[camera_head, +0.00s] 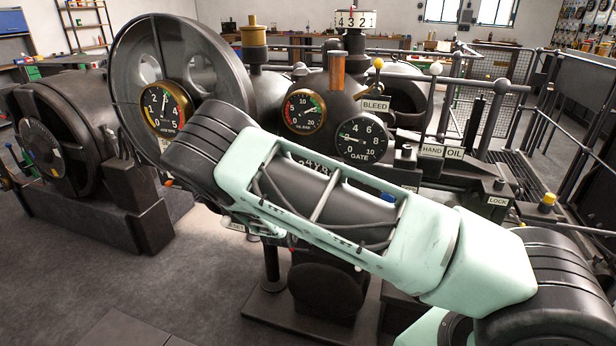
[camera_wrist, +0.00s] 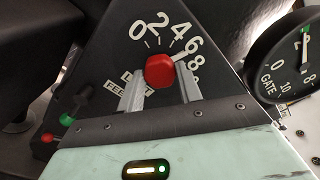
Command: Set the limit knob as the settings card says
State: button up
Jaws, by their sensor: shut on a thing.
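A red knob (camera_wrist: 159,69) sits on a dark sloping panel in the wrist view, below a white number scale (camera_wrist: 168,29) that starts 0, 2, 4, 6, 8. A pale pointer mark at the knob's upper right lies toward the 6, though its exact reading is hard to tell. My gripper (camera_wrist: 160,84) has one finger on each side of the knob and is shut on it. A small label (camera_wrist: 117,87) at the left finger is partly covered. In the head view my arm hides the knob and gripper. I cannot make out a settings card.
A GATE gauge (camera_wrist: 289,62) stands close at the right; it also shows in the head view (camera_head: 362,138). Green (camera_wrist: 66,121) and red (camera_wrist: 47,138) parts lie left of the gripper. Railings (camera_head: 487,105) and levers stand right of the machine. Floor (camera_head: 150,285) is clear at the left front.

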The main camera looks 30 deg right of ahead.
jog(key=shift+s+d+n, duration=0.2)
jog(key=shift+d+n, duration=0.05)
jog(key=shift+n, duration=0.05)
dwell(0.4)
jog(key=o, duration=1)
jog(key=shift+s+r, duration=0.1)
jog(key=shift+a, duration=0.1)
jog(key=v, duration=1.7)
jog(key=shift+b, duration=0.45)
jog(key=shift+s+a, duration=0.1)
jog(key=shift+a, duration=0.05)
